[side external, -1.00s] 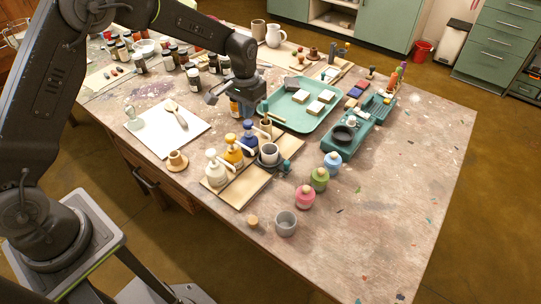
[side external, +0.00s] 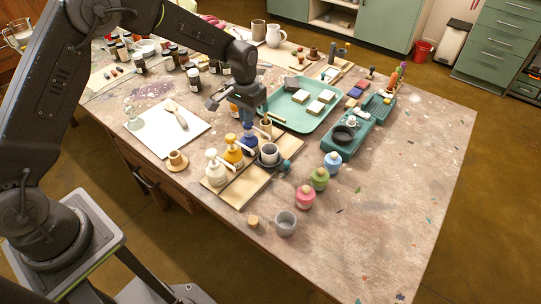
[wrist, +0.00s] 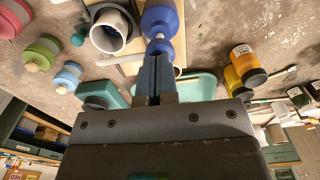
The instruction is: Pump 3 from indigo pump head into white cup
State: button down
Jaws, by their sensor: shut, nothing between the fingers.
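The indigo pump bottle (side external: 249,142) stands at the back end of the row of pump bottles on a wooden board. In the wrist view, its blue body (wrist: 160,17) is just beyond my fingertips. My gripper (side external: 248,121) is shut and empty, pointing down right over the pump head. In the wrist view, my gripper's fingertips (wrist: 158,50) overlap the pale pump top; I cannot tell whether they touch it. The white cup (side external: 270,150) stands upright in a dark round holder beside the bottle. It also shows in the wrist view (wrist: 112,29). Its contents are not clear.
Yellow (side external: 233,152) and white (side external: 214,170) pump bottles share the board (side external: 238,190). Pink (side external: 305,197), green (side external: 319,179) and light-blue (side external: 332,163) jars stand to the right. A teal tray (side external: 290,122) lies behind. The right front tabletop is clear.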

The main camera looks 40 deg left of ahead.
jog(key=shift+f, duration=1.05)
jog(key=shift+r, duration=1.85)
jog(key=shift+f, duration=0.1)
jog(key=shift+f, duration=1.75)
jog(key=shift+r, duration=1.85)
jog(key=shift+r, duration=0.1)
